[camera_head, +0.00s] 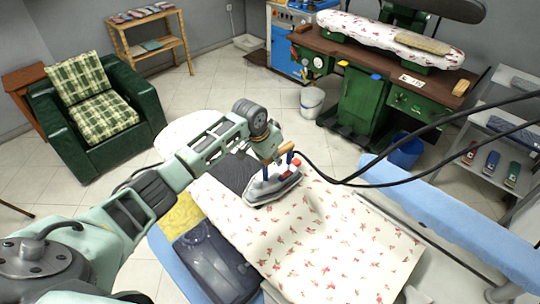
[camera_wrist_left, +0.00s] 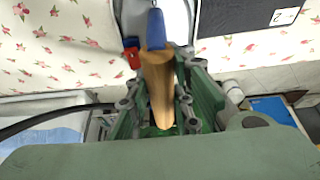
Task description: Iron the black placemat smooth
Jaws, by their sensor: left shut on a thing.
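The black placemat (camera_head: 233,173) lies at the far left of the floral ironing cloth, partly hidden behind my left arm in the head view. In the wrist view the placemat (camera_wrist_left: 235,19) shows at the top right with a white number label. My left gripper (camera_head: 283,153) is shut on the handle of the iron (camera_head: 268,189). In the wrist view the handle (camera_wrist_left: 157,90) is wood and blue between the fingers. The iron is upright over the floral cloth, right beside the placemat; I cannot tell whether its sole touches the cloth. My right gripper is not in view.
The floral cloth (camera_head: 330,237) is mostly clear to the right and front. A black cable runs from the iron to the right. A blue padded board (camera_head: 445,215) stands at the right.

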